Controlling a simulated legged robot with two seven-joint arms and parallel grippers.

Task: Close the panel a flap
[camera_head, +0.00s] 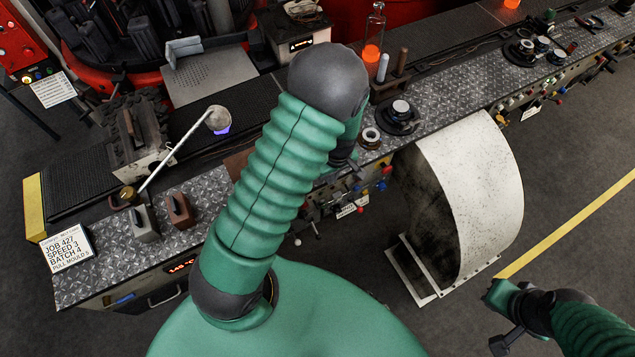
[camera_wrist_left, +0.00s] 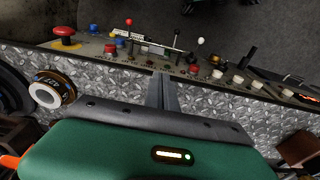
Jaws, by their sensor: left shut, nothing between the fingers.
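The front control panel (camera_head: 372,188) of the bench carries coloured buttons, knobs and levers. It also shows in the left wrist view (camera_wrist_left: 140,58), with a red mushroom button and several levers. I cannot make out for certain which part is the panel A flap. My left gripper (camera_wrist_left: 163,88) is shut and empty, its fingers reaching over the tread-plate top to the panel edge. In the head view my left arm hides most of that gripper and part of the panel. My right gripper (camera_head: 503,322) is low at the right, away from the bench; its jaws are unclear.
A large white curved sheet (camera_head: 475,185) stands in front of the bench, right of my left arm. A bottle with orange liquid (camera_head: 373,45) and a dark round dial (camera_head: 400,112) are on the bench. A ladle (camera_head: 217,120) lies at left. Floor at right is clear.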

